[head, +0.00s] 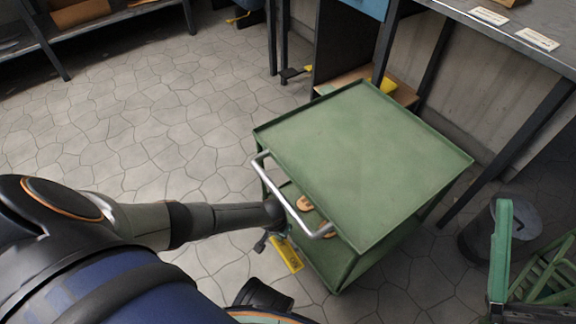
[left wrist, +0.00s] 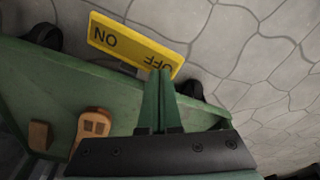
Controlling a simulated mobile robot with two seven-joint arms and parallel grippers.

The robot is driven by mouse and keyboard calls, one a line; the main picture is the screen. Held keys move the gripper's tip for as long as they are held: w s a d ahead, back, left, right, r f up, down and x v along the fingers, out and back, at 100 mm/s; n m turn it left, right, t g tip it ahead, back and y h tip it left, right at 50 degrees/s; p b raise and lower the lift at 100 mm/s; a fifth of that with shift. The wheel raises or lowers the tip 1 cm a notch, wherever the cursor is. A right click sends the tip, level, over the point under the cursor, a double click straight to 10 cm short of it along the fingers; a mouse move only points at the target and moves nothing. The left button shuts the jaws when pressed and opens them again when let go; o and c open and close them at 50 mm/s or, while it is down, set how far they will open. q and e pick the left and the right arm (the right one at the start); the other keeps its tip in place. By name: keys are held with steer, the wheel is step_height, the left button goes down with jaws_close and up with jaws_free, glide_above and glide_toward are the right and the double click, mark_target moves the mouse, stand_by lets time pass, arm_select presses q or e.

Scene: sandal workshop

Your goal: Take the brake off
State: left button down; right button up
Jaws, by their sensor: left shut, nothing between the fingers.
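The brake is a yellow pedal plate (head: 287,255) low at the near end of the green cart (head: 365,150), just above the floor. In the left wrist view the yellow plate (left wrist: 135,45) shows upside down, with ON at its left and OFF at its right. My left gripper (left wrist: 160,75) is shut and empty. Its green fingertips overlap the lower edge of the OFF end in that view; I cannot tell whether they touch. In the head view my left arm reaches down beside the cart's silver handle, and the fingers are not clear.
Sandal parts (left wrist: 92,127) lie on the cart's lower shelf. Dark casters (left wrist: 45,36) flank the plate. A workbench (head: 500,30) stands behind the cart. The floor to the left is clear.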

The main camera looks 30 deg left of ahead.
step_height(320, 180, up, 7)
steer(key=p, duration=0.5)
steer(key=shift+d+f+m, duration=0.2)
steer(key=shift+d+m, duration=0.1)
steer(key=shift+r+t, duration=0.1)
steer(key=shift+t, duration=0.2)
